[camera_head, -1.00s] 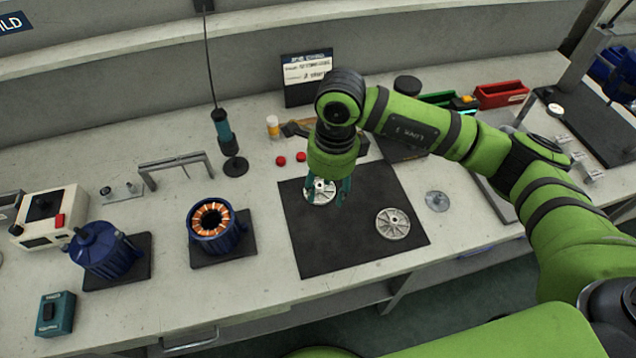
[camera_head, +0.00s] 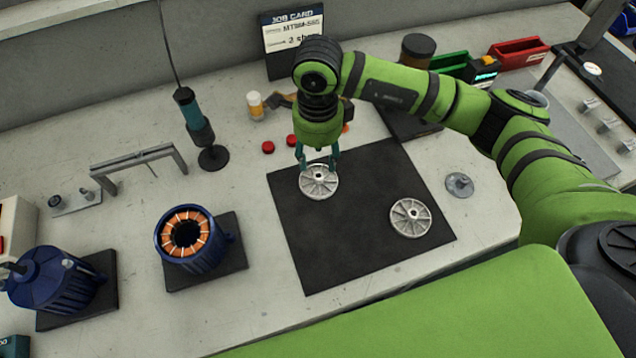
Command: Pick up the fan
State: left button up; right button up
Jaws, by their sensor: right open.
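Two pale metal spoked discs lie on the black mat (camera_head: 345,245): a left disc (camera_head: 319,182) and a right disc (camera_head: 410,217). A smaller grey disc with a raised hub (camera_head: 459,184) lies on the bench just right of the mat. I cannot tell for sure which of these is the fan. My right gripper (camera_head: 317,160) points down at the far edge of the left disc, open, with its teal fingers apart. Whether the fingers touch the disc cannot be told. My left gripper is out of view.
A blue motor housing with copper windings (camera_head: 190,238) and a closed blue motor (camera_head: 55,281) stand at left. Red caps (camera_head: 268,147), a small orange bottle (camera_head: 255,105) and a teal tool (camera_head: 192,118) are behind the mat.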

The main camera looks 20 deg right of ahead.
aim_at(318, 173)
jog(key=f+p, duration=0.2)
jog(key=f, duration=0.3)
jog(key=shift+s+f+p, duration=0.15)
jog(key=shift+s+p, duration=0.05)
jog(key=shift+p, duration=0.1)
jog(key=shift+f, duration=0.4)
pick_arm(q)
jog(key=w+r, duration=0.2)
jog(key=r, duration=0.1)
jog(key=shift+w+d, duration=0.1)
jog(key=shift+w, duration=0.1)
pick_arm(e)
jog(key=shift+w+f, duration=0.15)
jog(key=c, duration=0.9)
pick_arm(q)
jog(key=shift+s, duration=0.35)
pick_arm(e)
jog(key=shift+c, duration=0.2)
